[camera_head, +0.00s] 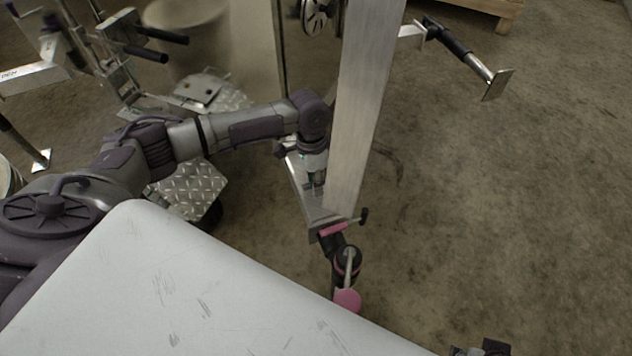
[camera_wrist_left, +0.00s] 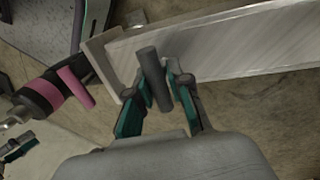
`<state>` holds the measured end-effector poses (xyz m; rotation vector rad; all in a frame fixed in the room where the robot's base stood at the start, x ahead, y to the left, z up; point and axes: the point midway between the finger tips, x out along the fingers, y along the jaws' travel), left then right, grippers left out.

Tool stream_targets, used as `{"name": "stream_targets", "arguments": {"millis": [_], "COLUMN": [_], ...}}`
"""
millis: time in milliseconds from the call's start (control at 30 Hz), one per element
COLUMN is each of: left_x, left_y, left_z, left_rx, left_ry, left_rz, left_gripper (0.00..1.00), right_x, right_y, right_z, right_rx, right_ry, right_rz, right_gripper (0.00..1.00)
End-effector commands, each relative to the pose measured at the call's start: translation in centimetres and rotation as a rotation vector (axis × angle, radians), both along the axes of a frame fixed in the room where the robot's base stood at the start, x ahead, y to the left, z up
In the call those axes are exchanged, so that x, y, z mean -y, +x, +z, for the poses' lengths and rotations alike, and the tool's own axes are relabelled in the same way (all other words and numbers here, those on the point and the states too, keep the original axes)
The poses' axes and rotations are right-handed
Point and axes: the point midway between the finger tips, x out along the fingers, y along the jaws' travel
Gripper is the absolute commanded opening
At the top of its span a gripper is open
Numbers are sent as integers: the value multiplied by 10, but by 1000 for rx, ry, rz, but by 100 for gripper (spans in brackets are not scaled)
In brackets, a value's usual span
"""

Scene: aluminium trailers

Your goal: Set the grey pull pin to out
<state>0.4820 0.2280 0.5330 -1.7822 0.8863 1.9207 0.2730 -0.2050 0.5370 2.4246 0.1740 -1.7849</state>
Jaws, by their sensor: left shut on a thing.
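The grey pull pin shows in the left wrist view as a dark grey cylindrical handle (camera_wrist_left: 154,80) beside an aluminium beam. My left gripper (camera_wrist_left: 157,92) has one teal-and-black finger on each side of the handle and is shut on it. In the head view my left gripper (camera_head: 316,188) points down against the left side of the beam (camera_head: 365,100), near its lower end. The pin is hidden there by the gripper and wrist. A dark part at the bottom edge of the head view looks like my right gripper (camera_head: 485,349), mostly cut off.
A coupling with pink handles (camera_head: 347,299) sits at the beam's near end, close to my left gripper. A tread plate (camera_head: 190,188) lies left under my arm. The floor on the right is clear.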

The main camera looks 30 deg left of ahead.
Motion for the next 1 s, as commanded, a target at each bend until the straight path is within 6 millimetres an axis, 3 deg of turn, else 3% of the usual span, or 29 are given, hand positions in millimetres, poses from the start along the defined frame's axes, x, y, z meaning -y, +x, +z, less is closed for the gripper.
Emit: {"name": "stream_targets", "arguments": {"millis": [167, 567, 800, 1000], "left_x": [1, 2, 2, 2], "left_y": [-1, -1, -1, -1], "left_z": [2, 24, 36, 40], "left_rx": [-3, -4, -3, -5], "left_ry": [-3, -6, -5, -5], "left_rz": [0, 1, 0, 0], "left_gripper": [0, 0, 0, 0], "right_x": [0, -3, -2, -1], "right_y": [1, 9, -3, -14], "right_z": [2, -89, -143, -171], "right_rx": [3, -52, -80, -94], "right_ry": [1, -2, -4, -6], "right_rz": [0, 8, 13, 16], "right_gripper": [40, 40, 40, 40]}}
